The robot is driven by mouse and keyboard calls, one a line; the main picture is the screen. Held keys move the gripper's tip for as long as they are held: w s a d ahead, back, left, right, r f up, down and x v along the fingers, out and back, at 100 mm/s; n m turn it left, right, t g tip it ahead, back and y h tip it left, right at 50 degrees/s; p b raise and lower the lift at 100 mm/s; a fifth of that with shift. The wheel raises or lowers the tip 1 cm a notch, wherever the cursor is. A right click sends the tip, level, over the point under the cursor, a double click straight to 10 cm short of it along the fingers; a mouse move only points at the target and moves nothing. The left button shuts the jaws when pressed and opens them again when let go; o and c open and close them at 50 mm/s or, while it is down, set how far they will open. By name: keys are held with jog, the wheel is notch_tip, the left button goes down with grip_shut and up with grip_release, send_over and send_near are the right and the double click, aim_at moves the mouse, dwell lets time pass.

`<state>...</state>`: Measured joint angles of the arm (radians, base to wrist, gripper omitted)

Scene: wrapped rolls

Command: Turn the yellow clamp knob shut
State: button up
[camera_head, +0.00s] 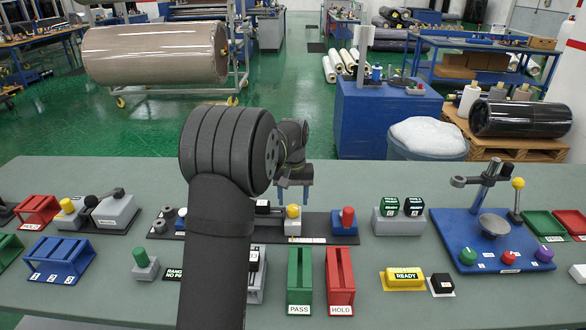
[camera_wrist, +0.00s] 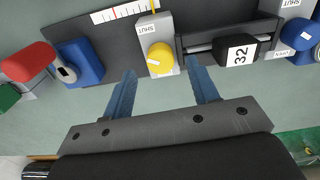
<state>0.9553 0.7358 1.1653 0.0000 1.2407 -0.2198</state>
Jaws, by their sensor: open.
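The yellow clamp knob (camera_head: 293,212) sits on a light grey block (camera_head: 292,228) on the dark fixture plate (camera_head: 318,229), near the middle of the bench. In the wrist view the knob (camera_wrist: 160,58) is round, with a small mark on top, and the block beside it reads SHUT. My gripper (camera_wrist: 163,82) is open, its two blue fingers apart, one on each side of the knob's line. The fingertips look close to the knob, but I cannot tell whether they touch it. In the head view my gripper (camera_head: 294,190) hangs just behind and above the knob.
A black block marked 32 (camera_wrist: 235,50) lies in a slot right of the knob in the wrist view. The green PASS (camera_head: 300,275) and red HOLD (camera_head: 340,275) racks stand in front.

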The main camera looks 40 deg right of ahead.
aim_at(293, 207)
notch_tip(293, 207, up, 15)
jog(key=shift+f, duration=0.15)
jog(key=shift+f, duration=0.1)
dwell(0.5)
notch_tip(293, 207, down, 17)
jog(key=shift+f, duration=0.2)
dwell(0.4)
jog(key=shift+r, duration=0.15)
jog(key=shift+f, duration=0.25)
jog(key=n, duration=0.4)
jog(key=shift+r+n, duration=0.15)
jog(key=shift+n, duration=0.15)
jog(key=n, duration=0.5)
jog(key=shift+d+r+n, duration=0.1)
jog(key=shift+r+n, duration=0.25)
jog(key=shift+n, duration=0.15)
jog(key=shift+r, duration=2.95)
